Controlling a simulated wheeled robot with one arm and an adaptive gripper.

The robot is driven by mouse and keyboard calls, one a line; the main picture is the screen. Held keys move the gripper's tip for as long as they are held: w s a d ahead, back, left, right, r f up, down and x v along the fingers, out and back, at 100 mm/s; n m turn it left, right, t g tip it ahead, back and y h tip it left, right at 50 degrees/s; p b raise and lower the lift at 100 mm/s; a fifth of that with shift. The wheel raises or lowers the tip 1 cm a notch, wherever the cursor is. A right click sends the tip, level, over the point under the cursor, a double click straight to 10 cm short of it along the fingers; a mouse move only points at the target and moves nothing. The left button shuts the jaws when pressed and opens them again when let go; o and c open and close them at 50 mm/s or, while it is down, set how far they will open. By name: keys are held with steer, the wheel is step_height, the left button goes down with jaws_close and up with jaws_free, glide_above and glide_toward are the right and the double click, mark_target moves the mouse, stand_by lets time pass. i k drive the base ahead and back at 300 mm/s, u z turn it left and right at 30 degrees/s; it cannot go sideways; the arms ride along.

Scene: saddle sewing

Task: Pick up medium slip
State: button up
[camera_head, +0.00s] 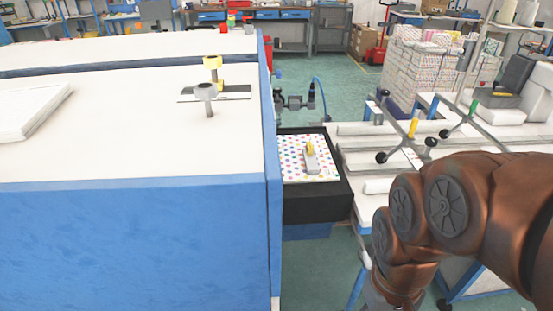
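A white sheet with coloured dots (294,158) lies in a black open box (314,206) at the centre. It may be the slip, but I cannot tell its size class. A grey block with a yellow knob (311,161) rests on the sheet and hides part of it. My brown arm comes in from the right and bends down to the bottom edge. My gripper is out of view below the frame.
A large blue-sided table with a white top (130,130) fills the left. On it are a white board (30,108) and a yellow-knobbed tool (213,72). A white worktable with lever clamps (405,150) stands right. Patterned stacks (425,65) stand behind it. Green floor (335,65) is open at the back.

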mark_target(312, 168)
steer(key=u, duration=3.9)
steer(key=k, duration=1.6)
steer(key=z, duration=0.95)
